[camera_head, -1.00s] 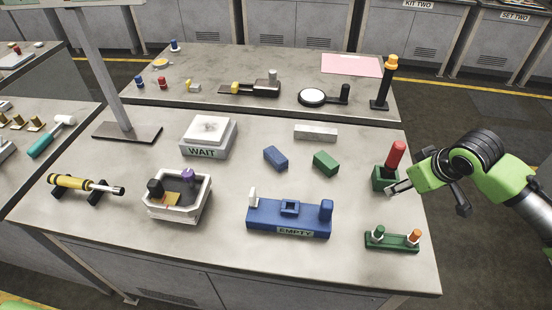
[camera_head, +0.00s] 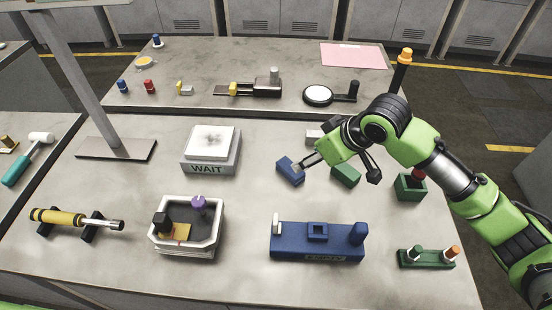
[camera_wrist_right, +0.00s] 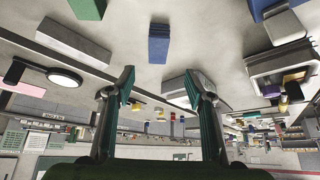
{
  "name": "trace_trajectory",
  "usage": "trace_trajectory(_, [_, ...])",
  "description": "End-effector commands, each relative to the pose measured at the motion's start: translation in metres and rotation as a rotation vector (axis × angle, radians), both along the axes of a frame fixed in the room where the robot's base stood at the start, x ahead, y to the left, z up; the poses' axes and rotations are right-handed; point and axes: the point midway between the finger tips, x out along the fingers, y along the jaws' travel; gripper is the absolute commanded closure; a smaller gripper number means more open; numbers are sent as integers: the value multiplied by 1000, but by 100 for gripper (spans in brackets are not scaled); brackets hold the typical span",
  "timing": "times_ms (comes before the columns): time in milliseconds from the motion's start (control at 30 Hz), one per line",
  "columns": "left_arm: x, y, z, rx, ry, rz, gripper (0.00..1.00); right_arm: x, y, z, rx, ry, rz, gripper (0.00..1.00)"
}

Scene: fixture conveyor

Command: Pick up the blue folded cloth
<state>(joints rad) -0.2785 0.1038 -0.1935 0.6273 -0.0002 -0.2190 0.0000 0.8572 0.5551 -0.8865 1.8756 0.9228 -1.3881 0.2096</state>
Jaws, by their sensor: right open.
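The blue folded cloth (camera_head: 288,171) is a small block-like bundle lying on the near table, between the WAIT scale and a green block. My right gripper (camera_head: 305,164) reaches in from the right, with its fingertips at the cloth's right edge in the head view. In the right wrist view the cloth (camera_wrist_right: 158,44) lies ahead of the open, empty jaws (camera_wrist_right: 160,84), roughly centred between them and apart from the fingers. My left gripper is not in view.
The green block (camera_head: 346,175) lies just right of the cloth, partly under my arm. A grey bar (camera_head: 314,138) is behind. The WAIT scale (camera_head: 209,163) stands left, and the blue fixture (camera_head: 290,244) in front. Bare tabletop separates the cloth from the fixture.

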Motion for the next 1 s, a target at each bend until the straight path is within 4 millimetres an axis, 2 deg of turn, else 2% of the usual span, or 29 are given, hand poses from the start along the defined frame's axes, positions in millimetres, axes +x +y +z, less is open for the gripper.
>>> trace_trajectory(133, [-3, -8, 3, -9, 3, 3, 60, 6, 6, -15, -1, 6, -1, 51])
trace_trajectory(333, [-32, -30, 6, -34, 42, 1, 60, 21, 22, -48, -1, 5, -1, 51])
trace_trajectory(467, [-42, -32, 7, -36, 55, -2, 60, 29, 29, -64, 1, 3, -1, 51])
trace_trajectory(633, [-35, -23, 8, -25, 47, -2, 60, 33, 32, -73, -1, 2, -1, 51])
trace_trajectory(833, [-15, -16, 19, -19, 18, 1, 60, 45, 40, -88, -2, 3, -1, 51])
trace_trajectory(1000, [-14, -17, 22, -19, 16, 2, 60, 54, 49, -106, 0, 2, 0, 51])
